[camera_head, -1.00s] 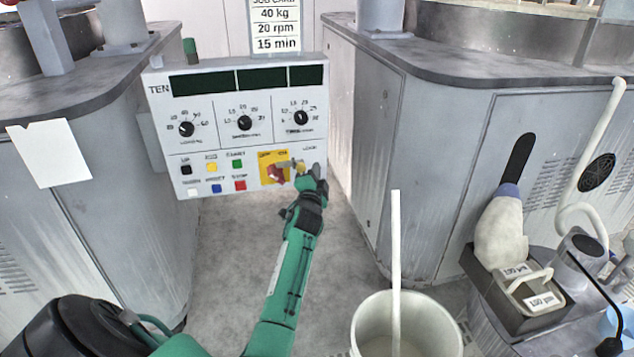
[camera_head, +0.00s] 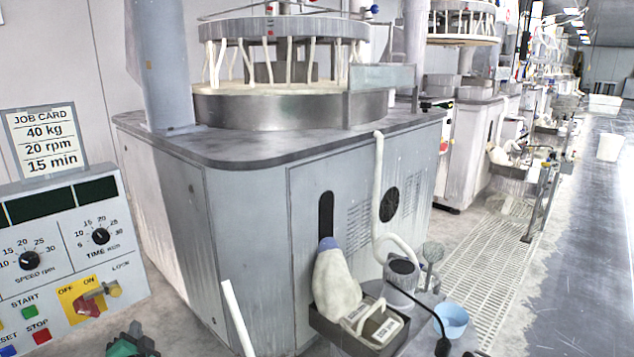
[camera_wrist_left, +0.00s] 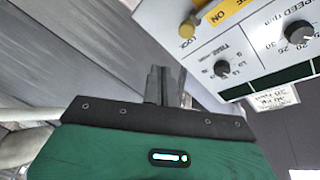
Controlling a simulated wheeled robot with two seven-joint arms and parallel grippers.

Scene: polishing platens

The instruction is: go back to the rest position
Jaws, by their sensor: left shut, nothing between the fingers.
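My left gripper (camera_head: 134,330) shows only in part at the bottom left of the head view, below the control panel (camera_head: 62,190). In the left wrist view its fingers (camera_wrist_left: 166,72) are together with nothing between them. They are apart from the panel (camera_wrist_left: 255,45), whose yellow knob by the LOCK label (camera_wrist_left: 187,30) is near them in the picture. My right gripper is in neither view.
A grey polishing machine (camera_head: 240,190) fills the middle. In front of it are a tray with a pale bottle (camera_head: 336,285), a light blue cup (camera_head: 451,322) and a white stick (camera_head: 237,318). More machines line the aisle.

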